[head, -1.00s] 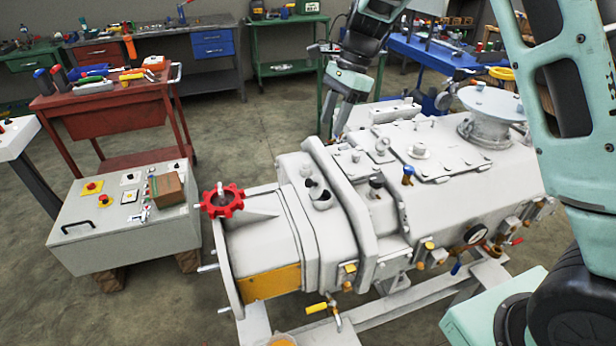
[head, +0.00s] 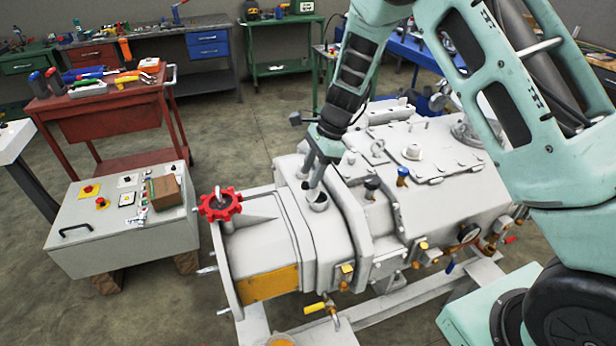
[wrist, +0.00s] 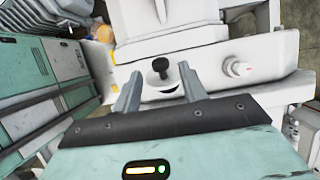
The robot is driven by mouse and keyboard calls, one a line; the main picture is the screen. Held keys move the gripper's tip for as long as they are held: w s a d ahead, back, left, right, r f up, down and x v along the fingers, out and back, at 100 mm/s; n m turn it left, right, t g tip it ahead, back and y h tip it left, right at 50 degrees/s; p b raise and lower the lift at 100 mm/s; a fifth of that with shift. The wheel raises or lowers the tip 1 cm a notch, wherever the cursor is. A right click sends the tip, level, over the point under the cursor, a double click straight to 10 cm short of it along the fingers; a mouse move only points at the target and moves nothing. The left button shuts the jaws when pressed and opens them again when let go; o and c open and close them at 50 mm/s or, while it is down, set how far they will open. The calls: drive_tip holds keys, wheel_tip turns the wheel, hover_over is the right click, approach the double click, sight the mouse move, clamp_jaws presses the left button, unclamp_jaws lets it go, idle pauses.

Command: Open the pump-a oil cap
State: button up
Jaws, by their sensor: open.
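The oil cap (wrist: 160,67) has a black handle and sits in a round white filler cup in the wrist view. The cup (head: 318,204) shows on top of the white pump (head: 265,238) in the head view, where my fingers hide the black handle. No label shows which pump this is. My gripper (head: 313,186) points down at the cup. In the wrist view my gripper (wrist: 160,71) is open, one finger on each side of the handle, with gaps visible. I cannot tell the exact height of the fingertips over the cup.
A red handwheel (head: 220,204) stands left of the cup. A black knob (head: 372,186) and a blue-topped knob (head: 403,173) stand to its right on the pump. A grey control box (head: 125,225) and a red tool cart (head: 110,115) stand at left.

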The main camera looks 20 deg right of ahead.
drive_tip(key=shift+x, duration=1.3)
clamp_jaws()
drive_tip(key=p, duration=0.2)
drive_tip(key=shift+a+r+h+p, duration=0.3)
drive_tip(key=shift+a+h+p, duration=0.05)
drive_tip(key=shift+a+h, duration=0.05)
drive_tip(key=shift+a+f+h+p, duration=0.3)
drive_tip(key=shift+a+h+p, duration=0.3)
drive_tip(key=shift+h+p, duration=0.55)
drive_tip(key=shift+a+f+h+p, duration=0.35)
drive_tip(key=shift+a+h+p, duration=0.3)
drive_tip(key=shift+h+p, duration=0.55)
drive_tip(key=shift+a+f+h+p, duration=0.3)
drive_tip(key=shift+a+h+p, duration=0.3)
drive_tip(key=shift+h+p, duration=0.55)
unclamp_jaws()
